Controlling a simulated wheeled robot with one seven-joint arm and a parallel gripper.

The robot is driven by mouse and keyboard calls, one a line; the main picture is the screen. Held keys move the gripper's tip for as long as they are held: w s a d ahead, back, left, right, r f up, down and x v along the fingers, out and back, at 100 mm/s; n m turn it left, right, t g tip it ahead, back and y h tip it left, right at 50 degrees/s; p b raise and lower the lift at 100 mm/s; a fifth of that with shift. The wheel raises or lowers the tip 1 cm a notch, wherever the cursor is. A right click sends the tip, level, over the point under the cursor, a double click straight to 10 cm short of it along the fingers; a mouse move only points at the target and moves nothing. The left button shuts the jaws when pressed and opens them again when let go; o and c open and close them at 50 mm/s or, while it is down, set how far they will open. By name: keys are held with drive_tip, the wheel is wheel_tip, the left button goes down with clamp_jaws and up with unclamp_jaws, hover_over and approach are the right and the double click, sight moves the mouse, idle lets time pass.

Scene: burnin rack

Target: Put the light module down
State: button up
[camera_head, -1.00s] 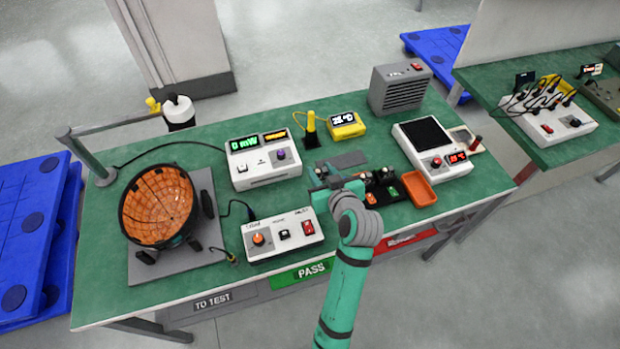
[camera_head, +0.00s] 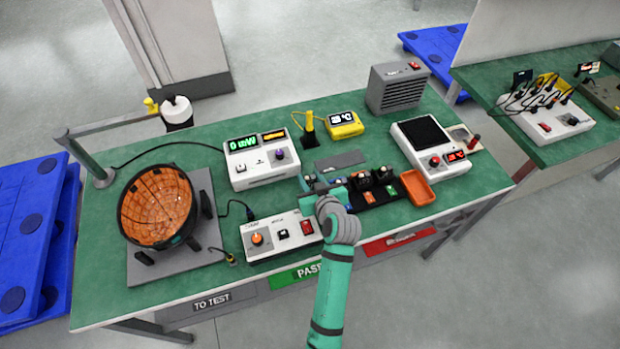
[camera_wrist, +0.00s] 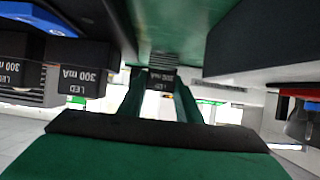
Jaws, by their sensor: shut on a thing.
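My gripper (camera_head: 320,188) is over the bench, between the white power box and the module tray (camera_head: 397,212). In the head view the arm and gripper mostly hide the held module. I cannot tell whether it touches the bench. Similar modules stand at the left of the wrist view, one labelled LED 300 mA (camera_wrist: 84,76). Several sit in the black tray.
The white power box (camera_head: 282,238) is close at the gripper's left. A grey plate (camera_head: 340,161) lies behind it, an orange dish (camera_head: 418,187) right of the tray. A meter (camera_head: 262,158) and an orange-lined sphere (camera_head: 158,206) stand further left. PASS and red labels line the front edge.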

drive_tip(key=o, duration=0.6)
drive_tip(key=shift+f, duration=0.15)
drive_tip(key=o, duration=0.4)
drive_tip(key=shift+o, duration=0.2)
